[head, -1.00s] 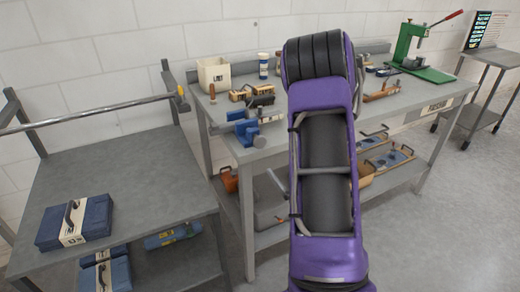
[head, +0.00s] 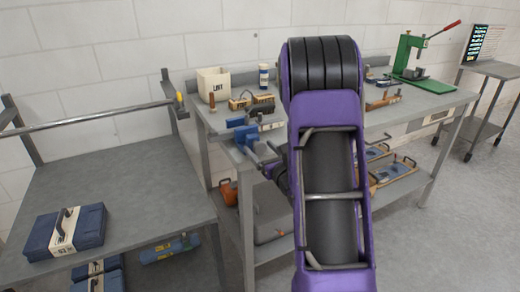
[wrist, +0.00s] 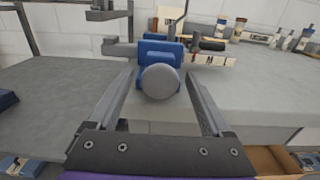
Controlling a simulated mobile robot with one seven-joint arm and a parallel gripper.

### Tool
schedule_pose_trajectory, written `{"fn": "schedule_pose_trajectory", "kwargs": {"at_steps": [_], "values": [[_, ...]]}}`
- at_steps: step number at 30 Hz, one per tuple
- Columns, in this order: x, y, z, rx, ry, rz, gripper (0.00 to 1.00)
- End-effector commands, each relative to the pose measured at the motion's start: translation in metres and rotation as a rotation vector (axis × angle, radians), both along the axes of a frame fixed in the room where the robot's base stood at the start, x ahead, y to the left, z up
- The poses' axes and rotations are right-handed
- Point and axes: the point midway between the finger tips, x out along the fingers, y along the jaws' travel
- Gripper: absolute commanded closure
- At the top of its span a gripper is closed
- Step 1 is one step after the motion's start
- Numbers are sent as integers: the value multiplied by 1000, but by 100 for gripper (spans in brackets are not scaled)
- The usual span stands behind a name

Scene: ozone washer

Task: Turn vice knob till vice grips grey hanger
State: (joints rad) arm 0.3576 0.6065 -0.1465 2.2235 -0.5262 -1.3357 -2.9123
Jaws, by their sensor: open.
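The blue vice (head: 243,138) is mounted at the near left corner of the workbench, and it also shows in the wrist view (wrist: 161,48). Its round grey knob (wrist: 160,83) faces the wrist camera. My gripper (wrist: 159,76) is open, with one finger on each side of the knob in the picture. I cannot tell whether the fingers touch it. A grey bar-like piece (wrist: 119,49) shows at the vice's left side, possibly the grey hanger. Whether the jaws hold it cannot be told. In the head view my arm hides most of the gripper.
The workbench (head: 408,112) also carries a white bin (head: 213,83), a blue-and-white can (head: 264,77) and a green press (head: 409,55). A lower grey table (head: 120,175) with a blue case (head: 64,231) stands to the left. Grey floor is free at right.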

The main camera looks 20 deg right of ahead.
Motion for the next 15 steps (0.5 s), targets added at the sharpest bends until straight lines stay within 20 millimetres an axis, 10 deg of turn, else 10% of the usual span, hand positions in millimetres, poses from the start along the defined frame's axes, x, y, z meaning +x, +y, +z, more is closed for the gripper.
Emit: {"fn": "schedule_pose_trajectory", "kwargs": {"at_steps": [11, 15], "values": [[7, 1, 0, 1, -1, 0, 17], [7, 1, 0, 0, -1, 0, 40]]}}
